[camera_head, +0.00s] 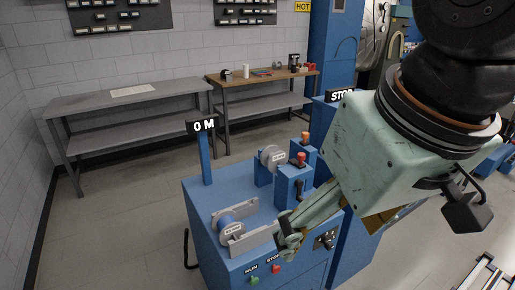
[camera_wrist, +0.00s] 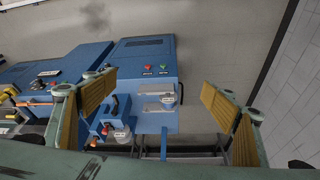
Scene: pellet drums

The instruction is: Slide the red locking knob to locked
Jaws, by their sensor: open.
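A red knob (camera_head: 301,157) stands on a small blue box (camera_head: 294,187) on top of the blue machine (camera_head: 219,267). In the head view my gripper (camera_head: 289,238) hangs by the machine's right front, apart from both red parts.
A spool (camera_head: 229,225) lies between grey plates, with a grey disc (camera_head: 272,157) behind. A "0 M" sign (camera_head: 203,125) stands on a blue post. A green button (camera_head: 254,280) and red button (camera_head: 276,268) are on the front. Benches (camera_head: 132,106) line the wall; floor left is clear.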

